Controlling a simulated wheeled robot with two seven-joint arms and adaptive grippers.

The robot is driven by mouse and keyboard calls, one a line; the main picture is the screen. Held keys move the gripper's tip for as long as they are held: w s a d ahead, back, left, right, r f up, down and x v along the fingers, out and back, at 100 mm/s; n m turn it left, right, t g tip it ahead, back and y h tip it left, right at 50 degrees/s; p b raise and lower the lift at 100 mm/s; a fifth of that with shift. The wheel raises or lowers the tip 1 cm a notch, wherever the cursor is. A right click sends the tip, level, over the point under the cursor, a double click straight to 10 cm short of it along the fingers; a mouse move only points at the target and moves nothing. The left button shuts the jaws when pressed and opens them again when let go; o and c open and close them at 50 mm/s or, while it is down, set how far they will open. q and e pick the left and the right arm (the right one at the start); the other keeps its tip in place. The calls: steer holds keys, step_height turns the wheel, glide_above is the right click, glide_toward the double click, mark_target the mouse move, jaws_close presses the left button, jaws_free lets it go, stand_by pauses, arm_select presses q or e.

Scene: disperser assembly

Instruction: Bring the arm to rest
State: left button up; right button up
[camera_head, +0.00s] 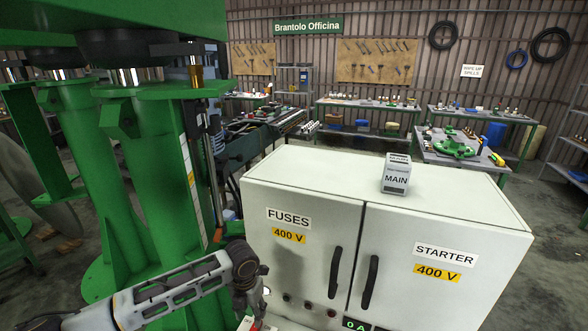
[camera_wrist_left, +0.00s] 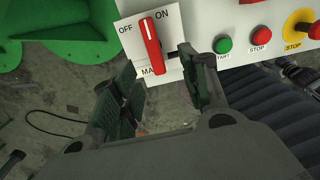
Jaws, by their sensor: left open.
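My left arm comes in from the lower left in the head view, its wrist bent down beside the cabinet's front left edge. In the left wrist view my left gripper (camera_wrist_left: 160,62) is open, with a finger on either side of the lower part of a red switch handle (camera_wrist_left: 149,40). I see no firm grip on the handle, and light contact cannot be judged. The handle sits on a white plate (camera_wrist_left: 175,20) marked OFF and ON. It stands nearly upright in the picture, its upper end between the two words. The lower label is partly hidden.
A pale cabinet (camera_head: 310,195) with black door handles fills the centre; a MAIN box (camera_head: 396,175) stands on top. A green machine column (camera_head: 150,180) is close on the left. Green (camera_wrist_left: 223,45), red (camera_wrist_left: 259,36) and yellow-based stop buttons lie right of the switch.

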arm_select(q)
steer(key=s+d+r+n+t+h, duration=0.1)
steer(key=s+d+n+t+h, duration=0.15)
steer(key=s+d+n, duration=1.05)
steer(key=s+a+n+t+y, duration=0.1)
steer(key=s+a+n, duration=0.3)
steer(key=a+n, duration=0.75)
steer(key=s+a+n+y, duration=0.2)
steer(key=s+a+n, duration=0.2)
steer(key=a+n, duration=0.75)
step_height(320, 180, down, 34)
steer(key=s+d+n+g, duration=0.1)
steer(key=s+d, duration=0.1)
steer(key=s+a+f, duration=0.2)
steer(key=s+f, duration=0.7)
steer(key=s, duration=0.2)
steer(key=s+a+f+g, duration=0.1)
steer(key=s+a+f, duration=0.1)
steer(key=s+f, duration=0.8)
steer(key=shift+s+f, duration=0.15)
steer(key=shift+s, duration=0.55)
